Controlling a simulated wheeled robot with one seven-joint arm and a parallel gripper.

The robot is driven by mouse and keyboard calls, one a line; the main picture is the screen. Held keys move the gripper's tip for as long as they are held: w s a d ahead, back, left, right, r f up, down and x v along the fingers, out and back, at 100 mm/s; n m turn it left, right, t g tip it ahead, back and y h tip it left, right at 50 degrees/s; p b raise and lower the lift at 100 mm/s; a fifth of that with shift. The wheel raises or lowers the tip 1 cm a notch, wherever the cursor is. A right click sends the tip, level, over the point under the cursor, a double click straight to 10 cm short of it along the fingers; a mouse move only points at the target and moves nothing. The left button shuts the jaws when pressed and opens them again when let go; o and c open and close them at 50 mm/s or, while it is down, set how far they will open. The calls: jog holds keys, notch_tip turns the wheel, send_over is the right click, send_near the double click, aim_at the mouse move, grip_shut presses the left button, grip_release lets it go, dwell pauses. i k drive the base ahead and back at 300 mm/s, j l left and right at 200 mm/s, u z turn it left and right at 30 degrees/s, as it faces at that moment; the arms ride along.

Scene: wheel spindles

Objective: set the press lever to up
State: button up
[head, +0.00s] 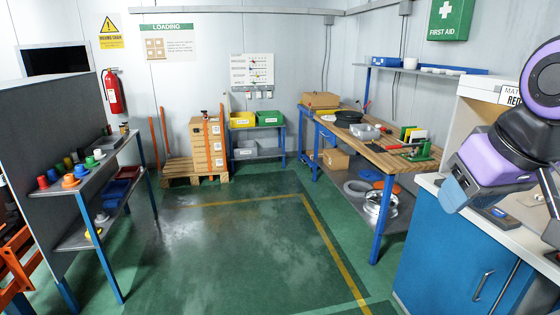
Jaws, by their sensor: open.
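I cannot make out the press or its lever for certain in the head view. A small thin red upright piece (367,104) shows at the back of the wooden workbench (345,133), too small to identify. My purple and dark arm fills the right edge. My gripper (551,205) is partly cut off by that edge, with its dark fingers over the white counter at the right. It appears open, with nothing seen between the fingers. It is well apart from the workbench.
A blue cabinet (455,255) with a white counter stands at the right. Green and red tools (412,134) lie on the workbench. A shelf rack (75,185) with coloured pieces stands at the left. Boxes on a pallet (197,172) are at the back. The green floor between is clear.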

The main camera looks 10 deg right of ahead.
aim_at(414, 145)
jog(key=i+j+z, duration=0.2)
jog(key=i+z, duration=0.25)
jog(key=i, duration=0.25)
jog(key=i+j+z, duration=0.45)
jog(key=i, duration=0.2)
jog(key=i+j+z, duration=0.45)
jog(key=i+j, duration=0.15)
jog(key=i+l+u, duration=0.25)
jog(key=u, duration=0.15)
jog(key=i+l+u, duration=0.25)
jog(key=u, duration=0.15)
